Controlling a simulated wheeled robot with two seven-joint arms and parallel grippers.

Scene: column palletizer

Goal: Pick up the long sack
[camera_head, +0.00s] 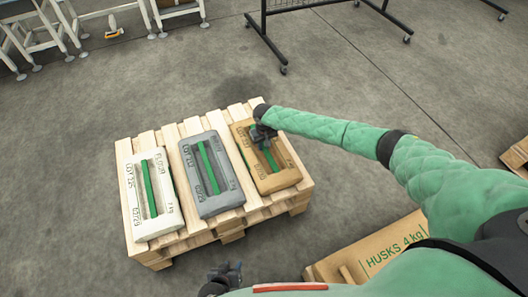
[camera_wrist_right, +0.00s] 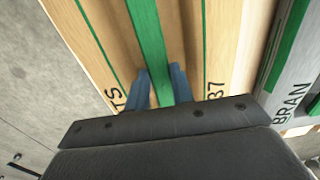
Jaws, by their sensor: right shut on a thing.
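Three long sacks lie side by side on a pallet in the head view: white flour (camera_head: 152,193), grey (camera_head: 210,175) and tan (camera_head: 284,180). Each has a green strap handle along a recess on top. My right gripper (camera_head: 264,142) is over the far half of the tan sack. In the right wrist view its blue fingers (camera_wrist_right: 160,82) are on both sides of the tan sack's green strap (camera_wrist_right: 149,40), shut on it. The tan sack appears to rest on the pallet. My left gripper (camera_head: 228,274) is low in the head view, off the sacks; its finger opening is unclear.
The wooden pallet (camera_head: 168,248) stands on a grey concrete floor. A husks package (camera_head: 385,245) lies at lower right, partly hidden by my arm. Another wooden pallet (camera_head: 517,156) is at the right edge. Wheeled racks (camera_head: 270,45) and white-legged stands (camera_head: 45,40) are at the back.

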